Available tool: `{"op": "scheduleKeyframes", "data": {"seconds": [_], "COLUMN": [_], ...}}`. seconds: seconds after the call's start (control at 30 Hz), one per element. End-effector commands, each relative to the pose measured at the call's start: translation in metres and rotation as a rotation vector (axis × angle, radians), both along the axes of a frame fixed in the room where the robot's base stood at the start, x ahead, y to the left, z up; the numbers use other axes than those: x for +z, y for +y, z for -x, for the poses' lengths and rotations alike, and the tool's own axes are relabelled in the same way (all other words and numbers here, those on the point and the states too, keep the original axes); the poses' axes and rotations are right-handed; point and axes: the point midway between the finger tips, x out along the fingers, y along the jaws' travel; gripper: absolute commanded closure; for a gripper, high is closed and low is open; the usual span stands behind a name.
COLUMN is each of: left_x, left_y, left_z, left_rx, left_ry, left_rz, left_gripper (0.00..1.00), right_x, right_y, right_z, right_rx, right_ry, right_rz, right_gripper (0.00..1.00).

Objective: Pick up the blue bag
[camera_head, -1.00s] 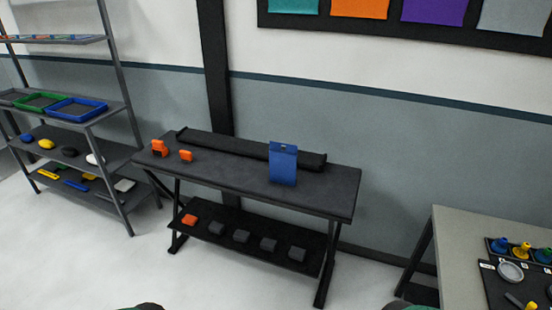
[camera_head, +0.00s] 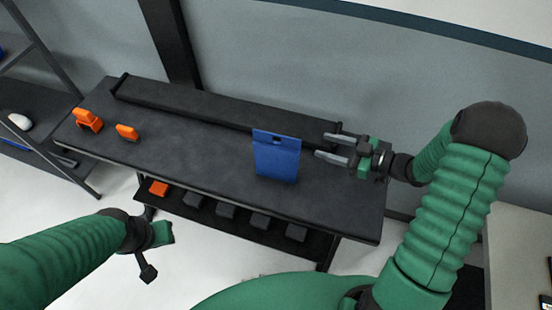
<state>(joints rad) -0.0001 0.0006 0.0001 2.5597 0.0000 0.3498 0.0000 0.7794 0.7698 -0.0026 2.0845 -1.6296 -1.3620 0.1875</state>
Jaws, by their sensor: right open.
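The blue bag (camera_head: 276,158) stands upright on the dark table (camera_head: 200,150), near its right end, with a small slot at its top. My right gripper (camera_head: 326,146) is open and empty just to the right of the bag, its two fingers pointing left toward it with a gap between. My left gripper (camera_head: 150,262) hangs low in front of the table, well to the left of the bag. Its fingers are too unclear to tell whether they are open.
Two orange tools (camera_head: 88,120) sit at the left end. A lower shelf holds an orange block (camera_head: 158,188) and several dark blocks. A shelf rack (camera_head: 50,65) stands at left.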

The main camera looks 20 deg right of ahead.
Motion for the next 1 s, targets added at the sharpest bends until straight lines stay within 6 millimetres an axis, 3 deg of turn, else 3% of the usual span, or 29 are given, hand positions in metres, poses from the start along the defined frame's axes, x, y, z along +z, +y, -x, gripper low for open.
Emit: {"op": "scheduleKeyframes", "data": {"seconds": [0.1, 0.2, 0.6, 0.83, 1.0], "left_x": [-0.004, -0.004, 0.001, 0.003, 0.006], "left_y": [0.000, 0.000, 0.000, 0.000, 0.000], "left_z": [0.000, 0.000, 0.000, 0.000, 0.000], "left_rx": [0.000, 0.000, 0.000, 0.000, 0.000], "left_ry": [0.000, 0.000, 0.000, 0.000, 0.000], "left_rz": [0.000, 0.000, 0.000, 0.000, 0.000], "left_gripper": [0.72, 0.72, 0.72, 0.72, 0.72], "right_x": [0.005, 0.011, 0.010, 0.010, 0.011], "right_y": [0.000, 0.004, 0.081, 0.106, 0.136], "right_z": [0.049, 0.065, 0.016, 0.002, -0.010], "right_rx": [0.144, 0.204, 0.215, 0.213, 0.214], "right_ry": [-0.044, -0.057, -0.053, -0.055, -0.054], "right_rz": [-0.168, -0.232, -0.245, -0.242, -0.241], "right_gripper": [0.53, 0.53, 0.53, 0.53, 0.53]}}
